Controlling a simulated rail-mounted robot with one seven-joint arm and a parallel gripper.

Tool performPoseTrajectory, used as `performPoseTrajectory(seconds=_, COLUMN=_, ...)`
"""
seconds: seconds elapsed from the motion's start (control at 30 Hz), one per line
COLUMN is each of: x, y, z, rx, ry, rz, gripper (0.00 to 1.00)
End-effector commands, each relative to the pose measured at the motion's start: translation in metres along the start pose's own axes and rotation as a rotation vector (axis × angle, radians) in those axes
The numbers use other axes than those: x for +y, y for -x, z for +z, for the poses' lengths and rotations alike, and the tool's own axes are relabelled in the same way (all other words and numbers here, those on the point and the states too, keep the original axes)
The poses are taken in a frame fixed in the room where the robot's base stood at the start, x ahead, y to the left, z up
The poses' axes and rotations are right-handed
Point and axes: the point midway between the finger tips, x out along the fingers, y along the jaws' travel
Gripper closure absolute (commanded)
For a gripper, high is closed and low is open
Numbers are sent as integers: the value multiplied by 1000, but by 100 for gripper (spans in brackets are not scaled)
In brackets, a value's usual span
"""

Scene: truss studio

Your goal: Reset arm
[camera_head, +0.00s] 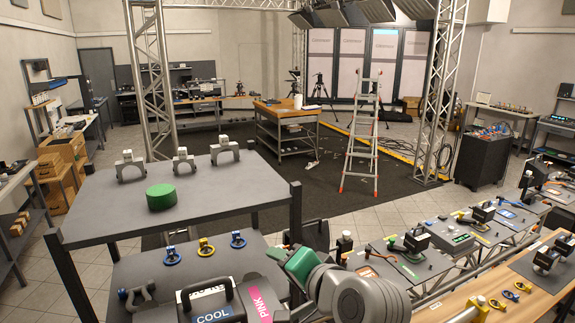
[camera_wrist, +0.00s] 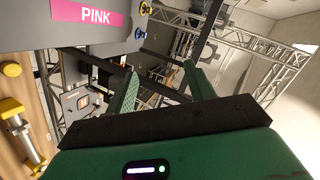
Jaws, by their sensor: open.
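My gripper (camera_head: 281,256) shows at the lower middle of the head view, at the end of my grey arm, near the right side of a dark two-level shelf table. In the wrist view, its two green fingers (camera_wrist: 160,70) stand wide apart with nothing between them. The gripper is open and empty. Its fingertips are hard to make out in the head view. A dark case labelled COOL (camera_head: 213,312) and a pink PINK label (camera_head: 257,304) are close to its left; the pink label also shows in the wrist view (camera_wrist: 96,16).
The grey upper shelf (camera_head: 240,190) holds a green cylinder (camera_head: 161,197) and several grey clamps. Blue and yellow rings (camera_head: 205,246) lie on the lower shelf. A workbench (camera_head: 440,312) with devices runs along the right. A ladder (camera_head: 362,135) and truss towers stand behind.

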Motion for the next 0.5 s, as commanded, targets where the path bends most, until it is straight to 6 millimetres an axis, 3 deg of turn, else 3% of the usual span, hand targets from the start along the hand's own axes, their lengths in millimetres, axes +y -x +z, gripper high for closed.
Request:
performPoseTrajectory(seconds=0.03, x=-32, y=17, z=5, rx=136, ry=170, rz=-40, gripper=46)
performPoseTrajectory(seconds=0.1, x=-75, y=57, z=9, rx=359, ry=412, rz=-78, gripper=46)
performPoseTrajectory(seconds=0.2, x=-127, y=130, z=22, rx=664, ry=689, rz=-96, gripper=46)
performPoseTrajectory(seconds=0.3, x=-159, y=197, z=40, rx=904, ry=870, rz=-82, gripper=46)
performPoseTrajectory(seconds=0.4, x=-177, y=248, z=56, rx=1073, ry=979, rz=-57, gripper=46)
performPoseTrajectory(seconds=0.5, x=-185, y=278, z=66, rx=1168, ry=1032, rz=-37, gripper=46)
